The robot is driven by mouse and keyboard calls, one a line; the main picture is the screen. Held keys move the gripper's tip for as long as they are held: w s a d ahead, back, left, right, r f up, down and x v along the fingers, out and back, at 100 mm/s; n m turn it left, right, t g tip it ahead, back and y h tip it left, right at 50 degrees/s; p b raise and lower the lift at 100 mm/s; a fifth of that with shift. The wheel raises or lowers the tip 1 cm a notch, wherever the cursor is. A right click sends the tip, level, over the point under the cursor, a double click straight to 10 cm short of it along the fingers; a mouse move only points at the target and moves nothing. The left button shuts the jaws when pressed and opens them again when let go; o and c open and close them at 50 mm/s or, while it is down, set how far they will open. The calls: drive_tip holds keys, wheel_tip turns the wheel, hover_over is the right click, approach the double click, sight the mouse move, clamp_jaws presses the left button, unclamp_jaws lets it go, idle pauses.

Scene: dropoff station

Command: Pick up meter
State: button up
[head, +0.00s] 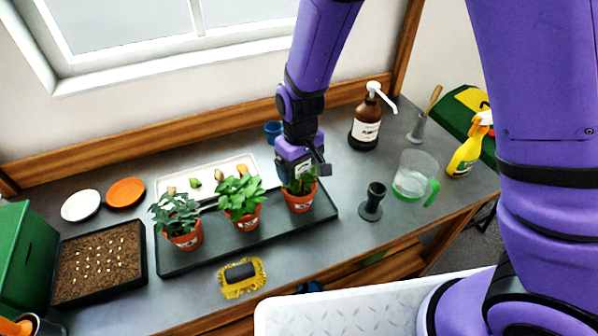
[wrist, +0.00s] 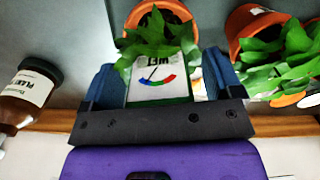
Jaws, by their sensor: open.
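The meter (wrist: 160,75) has a white face with a coloured dial and the word "WET" in the wrist view. It stands among the leaves of a plant in a terracotta pot (head: 300,201), the rightmost of the row on the dark tray (head: 190,262). My gripper (wrist: 160,88) is open, with one blue finger on each side of the meter. Whether the fingers touch it I cannot tell. In the head view my gripper (head: 306,168) is right above that pot and hides most of the meter.
Two more potted plants (head: 240,199) (head: 178,222) stand left of it. A brown pump bottle (head: 366,128), a measuring jug (head: 411,178) and a dark cylindrical holder (head: 372,203) stand to the right. A yellow-edged brush (head: 241,277) lies in front of the tray.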

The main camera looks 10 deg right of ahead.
drive_tip(key=c, duration=1.1)
drive_tip(key=shift+r, duration=8.55)
